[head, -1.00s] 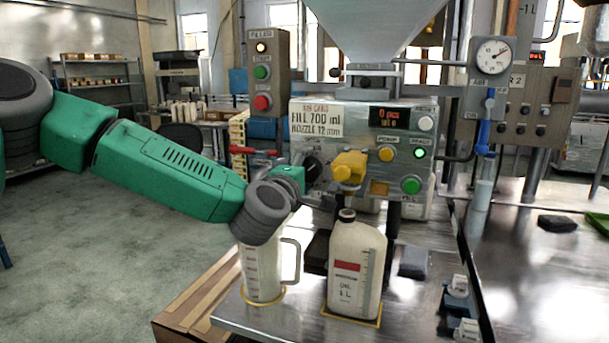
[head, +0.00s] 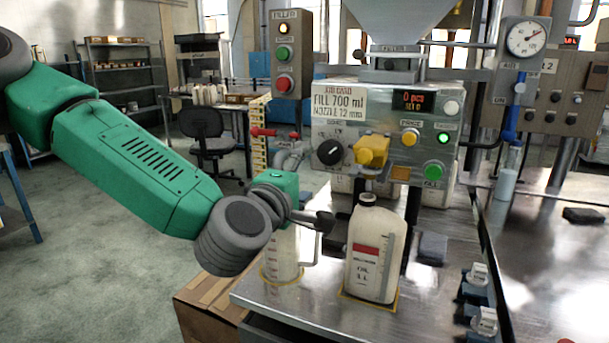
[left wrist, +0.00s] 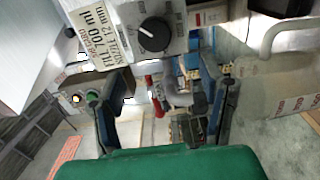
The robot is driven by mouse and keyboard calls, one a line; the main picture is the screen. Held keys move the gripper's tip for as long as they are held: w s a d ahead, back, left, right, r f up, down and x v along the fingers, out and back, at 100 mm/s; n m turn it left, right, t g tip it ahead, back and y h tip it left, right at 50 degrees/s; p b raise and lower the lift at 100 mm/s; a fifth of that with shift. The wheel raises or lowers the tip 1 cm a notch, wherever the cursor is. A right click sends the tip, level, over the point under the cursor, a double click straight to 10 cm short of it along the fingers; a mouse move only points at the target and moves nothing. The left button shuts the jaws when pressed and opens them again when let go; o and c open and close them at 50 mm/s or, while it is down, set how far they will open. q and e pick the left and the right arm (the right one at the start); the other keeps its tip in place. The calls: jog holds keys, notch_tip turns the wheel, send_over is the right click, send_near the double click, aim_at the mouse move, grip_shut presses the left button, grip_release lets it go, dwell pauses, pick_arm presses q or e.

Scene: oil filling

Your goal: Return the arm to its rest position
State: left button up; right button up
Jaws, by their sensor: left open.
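My left gripper (head: 318,221) is at the end of the green arm, in front of the filling machine (head: 465,182). It is beside the jug and left of the bottle's neck, apart from the dial. In the left wrist view the two fingers of my left gripper (left wrist: 162,80) are spread with nothing held between them. The black dial (head: 330,152) is uncovered on the panel; it also shows in the left wrist view (left wrist: 155,34). My right gripper is in neither view.
A white oil bottle (head: 376,248) stands upright on the metal bench. A yellow nozzle (head: 372,151) is above the bottle. A red-handled valve (head: 263,132) is left of the panel. Open floor lies left.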

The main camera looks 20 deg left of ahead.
pick_arm(q)
jog(key=s+d+f+m+g+h, duration=0.1)
jog(key=s+f+m+g, duration=0.25)
jog(key=f, duration=0.65)
jog(key=s+d+f+m+g+h, duration=0.1)
jog(key=s+f+m+g, duration=0.3)
jog(key=f, duration=0.6)
jog(key=s+d+f+m+g, duration=0.1)
jog(key=s+f+m, duration=0.3)
jog(key=f, duration=0.5)
jog(key=s+a+f+m+g+y, duration=0.1)
jog(key=s+a+f+m+g, duration=0.1)
jog(key=s+f, duration=0.3)
jog(key=s+a+f+m+g, duration=0.2)
jog(key=s+a+f+g, duration=0.2)
jog(key=s, duration=0.7)
jog(key=s+a+f+m+g+y, duration=0.1)
jog(key=s+a+f+m+g, duration=0.1)
jog(key=s+f, duration=0.4)
jog(key=shift+s+a+m+g+y, duration=0.35)
jog(key=shift+s+a+g, duration=0.1)
jog(key=shift+s+a, duration=0.6)
jog(key=shift+w+a+f, duration=0.1)
jog(key=shift+w, duration=0.2)
